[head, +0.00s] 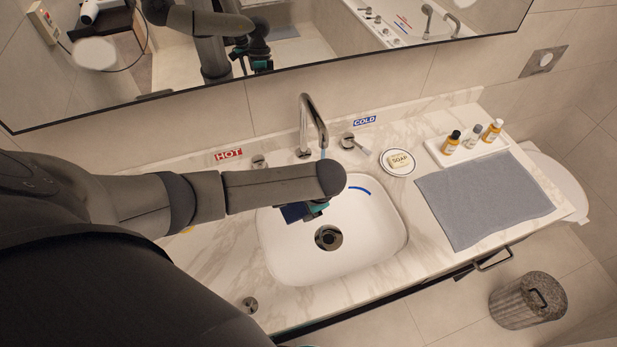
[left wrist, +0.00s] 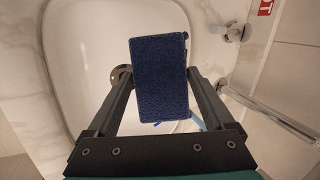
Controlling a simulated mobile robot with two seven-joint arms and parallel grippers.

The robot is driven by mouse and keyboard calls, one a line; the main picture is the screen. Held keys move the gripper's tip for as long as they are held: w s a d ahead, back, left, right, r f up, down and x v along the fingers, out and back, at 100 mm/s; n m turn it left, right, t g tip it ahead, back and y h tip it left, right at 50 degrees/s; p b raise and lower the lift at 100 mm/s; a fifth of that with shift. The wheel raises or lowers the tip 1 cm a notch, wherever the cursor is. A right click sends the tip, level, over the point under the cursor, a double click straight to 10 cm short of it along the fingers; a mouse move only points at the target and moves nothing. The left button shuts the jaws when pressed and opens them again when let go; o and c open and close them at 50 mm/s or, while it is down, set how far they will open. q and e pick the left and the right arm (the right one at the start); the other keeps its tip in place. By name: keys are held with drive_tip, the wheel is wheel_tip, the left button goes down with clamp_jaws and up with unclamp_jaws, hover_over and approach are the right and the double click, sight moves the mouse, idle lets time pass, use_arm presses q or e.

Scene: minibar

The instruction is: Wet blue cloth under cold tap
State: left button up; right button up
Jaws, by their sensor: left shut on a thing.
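The blue cloth (left wrist: 158,85) is a dark blue folded rectangle between the fingers of my left gripper (left wrist: 160,74), which is shut on it. In the head view, part of the cloth (head: 292,213) shows below my forearm, over the white sink basin (head: 385,240). My arm hides much of the left gripper (head: 316,207). The chrome tap (head: 312,112) stands behind the basin, and a thin light-blue streak, seemingly water, shows under its spout. The cold tap handle (head: 353,143) is beside the blue COLD label (head: 364,120). My right gripper is not in view.
The hot handle (head: 258,162) and red HOT label (head: 228,155) are left of the tap. A soap dish (head: 398,162), a grey towel (head: 484,198) and a tray with small bottles (head: 434,150) occupy the right counter. A mirror (head: 300,55) hangs behind.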

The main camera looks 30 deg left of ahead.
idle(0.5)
use_arm(q)
drive_tip(key=shift+s+d+r+p, duration=0.2)
drive_tip(key=shift+s+r+p, duration=0.6)
drive_tip(key=shift+p, duration=0.3)
drive_tip(key=shift+s+d+r, duration=0.2)
drive_tip(key=shift+s+r, duration=0.15)
drive_tip(key=shift+s, duration=0.2)
drive_tip(key=shift+s+d+r, duration=0.15)
drive_tip(key=shift+s+r, duration=0.3)
drive_tip(key=shift+s, duration=0.1)
drive_tip(key=shift+s+d+r, duration=0.15)
drive_tip(key=shift+s+r, duration=0.3)
drive_tip(key=shift+s, duration=0.05)
